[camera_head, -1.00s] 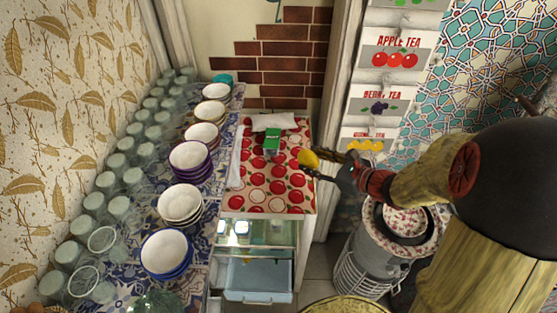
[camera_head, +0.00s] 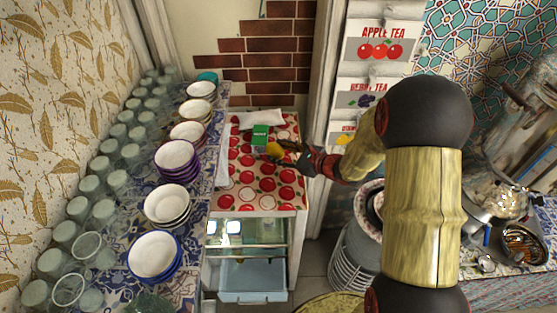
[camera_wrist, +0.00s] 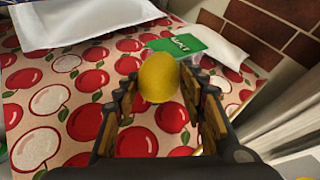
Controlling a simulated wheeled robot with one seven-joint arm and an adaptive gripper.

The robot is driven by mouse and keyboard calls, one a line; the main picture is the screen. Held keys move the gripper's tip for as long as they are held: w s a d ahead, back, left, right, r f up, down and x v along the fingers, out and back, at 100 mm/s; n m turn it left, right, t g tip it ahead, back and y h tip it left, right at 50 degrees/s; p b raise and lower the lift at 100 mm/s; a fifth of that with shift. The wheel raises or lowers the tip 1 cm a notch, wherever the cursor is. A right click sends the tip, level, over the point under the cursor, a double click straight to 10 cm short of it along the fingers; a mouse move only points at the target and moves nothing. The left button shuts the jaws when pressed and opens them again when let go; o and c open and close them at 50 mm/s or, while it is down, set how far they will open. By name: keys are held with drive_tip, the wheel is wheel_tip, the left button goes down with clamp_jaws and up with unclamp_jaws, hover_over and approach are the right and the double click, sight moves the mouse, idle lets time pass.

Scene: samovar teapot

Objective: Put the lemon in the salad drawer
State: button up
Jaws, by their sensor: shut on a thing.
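The yellow lemon (camera_wrist: 159,78) is between the two fingers of my gripper (camera_wrist: 160,100) in the wrist view. In the head view the lemon (camera_head: 274,150) shows at the tip of my gripper (camera_head: 284,151), over the cherry-patterned top of the small fridge. My gripper is shut on the lemon. The pale blue drawer (camera_head: 252,278) is at the bottom of the fridge's open front, below the shelves, and it looks empty. Whether the lemon touches the patterned top cannot be told.
A green packet (camera_head: 260,135) and a white paper (camera_head: 258,119) lie on the patterned top (camera_head: 255,197). Stacked bowls (camera_head: 167,204) and rows of glasses line the counter at left. A grey metal container (camera_head: 355,258) stands right of the fridge.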

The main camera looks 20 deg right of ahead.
drive_tip(key=shift+w+a+f, duration=0.15)
drive_tip(key=shift+w+f, duration=0.2)
drive_tip(key=shift+f, duration=0.05)
drive_tip(key=shift+f+b, duration=0.35)
drive_tip(key=shift+f, duration=1.05)
drive_tip(key=shift+f, duration=0.2)
drive_tip(key=o, duration=1.2)
